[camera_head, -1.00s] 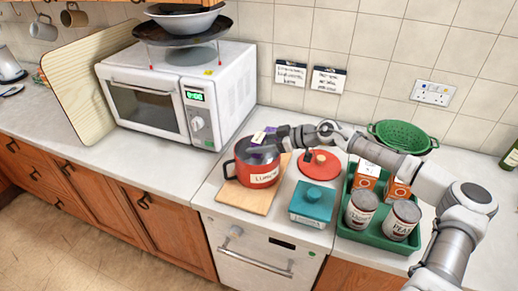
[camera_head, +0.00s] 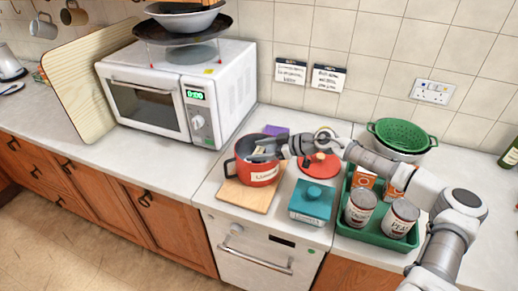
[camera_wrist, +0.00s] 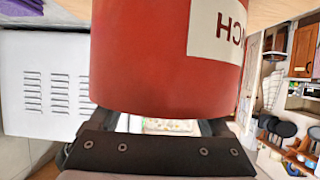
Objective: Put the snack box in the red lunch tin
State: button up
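The red lunch tin (camera_head: 258,172), a round pot with a white label, stands upright on a wooden board. My gripper (camera_head: 257,154) is at its top, with its fingers reaching over the rim into the mouth. In the wrist view the tin's red wall (camera_wrist: 150,60) fills the middle and hides the fingertips. The finger bases stand wide apart there, with a pale patterned patch between them that I cannot identify. A small pale shape shows at the tin's mouth in the head view; I cannot tell if it is the snack box, or whether the gripper holds it.
A purple item (camera_head: 276,130) lies behind the tin. A red lid (camera_head: 319,168) and a teal box (camera_head: 312,202) are to the right. A green tray (camera_head: 371,236) holds cans and orange cartons beneath my arm. The microwave (camera_head: 150,105) stands left; the counter before it is clear.

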jog(key=shift+o, duration=0.8)
jog(key=shift+d+r+b, duration=0.1)
jog(key=shift+r+b, duration=0.35)
jog(key=shift+b, duration=0.15)
jog(key=v, duration=1.2)
